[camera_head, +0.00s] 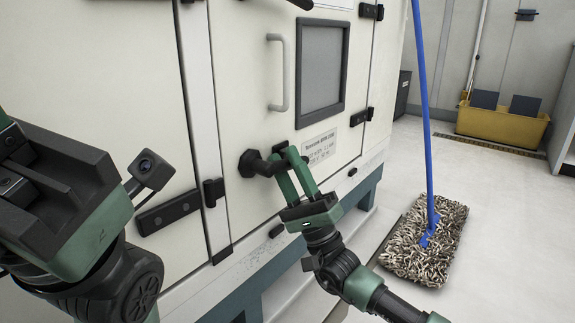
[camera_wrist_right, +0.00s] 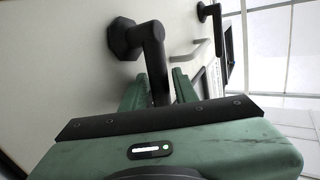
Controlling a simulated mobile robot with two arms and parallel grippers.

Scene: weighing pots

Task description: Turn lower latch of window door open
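The window door (camera_head: 255,60) is a cream panel with a small dark-framed window. The lever's end is partly hidden by the fingers. My left gripper (camera_head: 65,190) is large at the left edge; its fingers cannot be made out.
A grey pull handle (camera_head: 280,72) sits above the latch. Black hinges (camera_head: 361,117) line the door's right side. An upper latch (camera_wrist_right: 208,10) shows in the right wrist view. A mop (camera_head: 428,235) with a blue pole stands right of my right arm. A yellow bin (camera_head: 500,125) is farther back.

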